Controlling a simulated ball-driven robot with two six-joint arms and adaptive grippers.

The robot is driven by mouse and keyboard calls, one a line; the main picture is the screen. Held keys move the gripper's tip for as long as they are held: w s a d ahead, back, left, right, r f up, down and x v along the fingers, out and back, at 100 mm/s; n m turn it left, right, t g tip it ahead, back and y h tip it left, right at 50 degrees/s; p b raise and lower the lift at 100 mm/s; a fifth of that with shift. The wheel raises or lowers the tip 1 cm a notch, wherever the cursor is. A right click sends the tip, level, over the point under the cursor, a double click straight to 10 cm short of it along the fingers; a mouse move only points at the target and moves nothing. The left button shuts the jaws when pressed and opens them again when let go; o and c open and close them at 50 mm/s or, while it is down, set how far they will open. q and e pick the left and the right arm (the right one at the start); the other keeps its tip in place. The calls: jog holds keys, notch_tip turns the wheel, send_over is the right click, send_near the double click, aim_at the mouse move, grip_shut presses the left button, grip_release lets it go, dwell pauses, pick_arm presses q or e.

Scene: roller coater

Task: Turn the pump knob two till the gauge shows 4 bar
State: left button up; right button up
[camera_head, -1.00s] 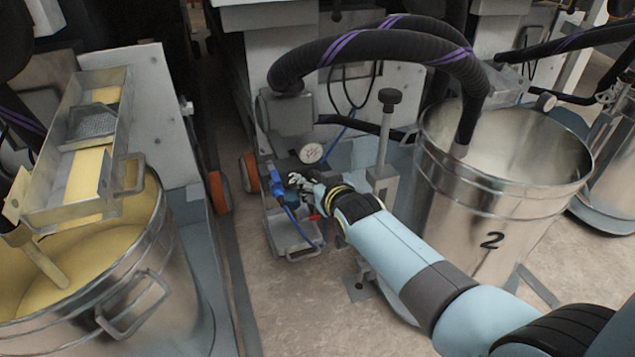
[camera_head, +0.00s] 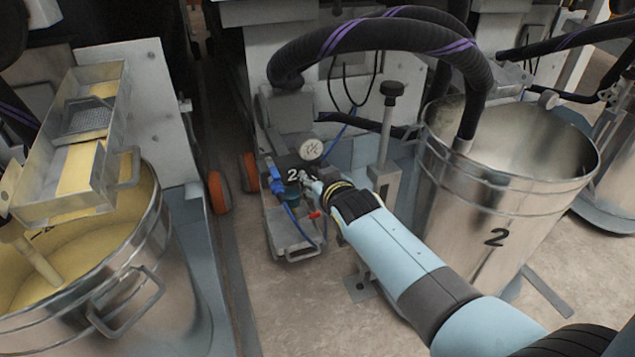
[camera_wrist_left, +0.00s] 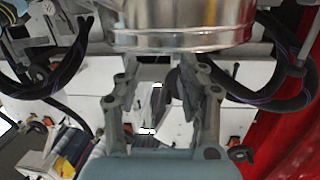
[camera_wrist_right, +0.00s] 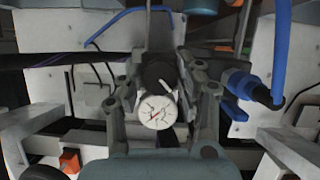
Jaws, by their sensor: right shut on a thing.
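Pump two (camera_head: 284,228) is a small grey unit with a white "2" on its dark top, beside the steel drum marked 2. Its round white gauge (camera_head: 311,150) sits behind my right gripper (camera_head: 306,180). In the right wrist view the right fingers are shut on the dark pump knob (camera_wrist_right: 160,72), which has a white pointer line. The gauge also shows there (camera_wrist_right: 157,112), with a red needle; its numbers are too small to read. My left gripper (camera_wrist_left: 160,75) shows only in its wrist view, open and empty below the rim of a steel vessel.
Drum 2 (camera_head: 480,205) stands right of the pump, with a black and purple hose (camera_head: 385,42) arching above. A post with a black knob (camera_head: 388,125) stands close to my right arm. Blue fittings (camera_head: 277,182) sit left of the gripper. A yellow-filled drum (camera_head: 120,260) is at left.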

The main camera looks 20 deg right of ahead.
jog(key=o, duration=1.1)
pick_arm(q)
jog(key=shift+w+r+t, duration=0.25)
jog(key=shift+r+t, duration=0.05)
jog(key=shift+r, duration=0.15)
pick_arm(e)
jog(key=shift+o, duration=0.2)
jog(key=v, duration=0.7)
jog(key=shift+s, duration=0.25)
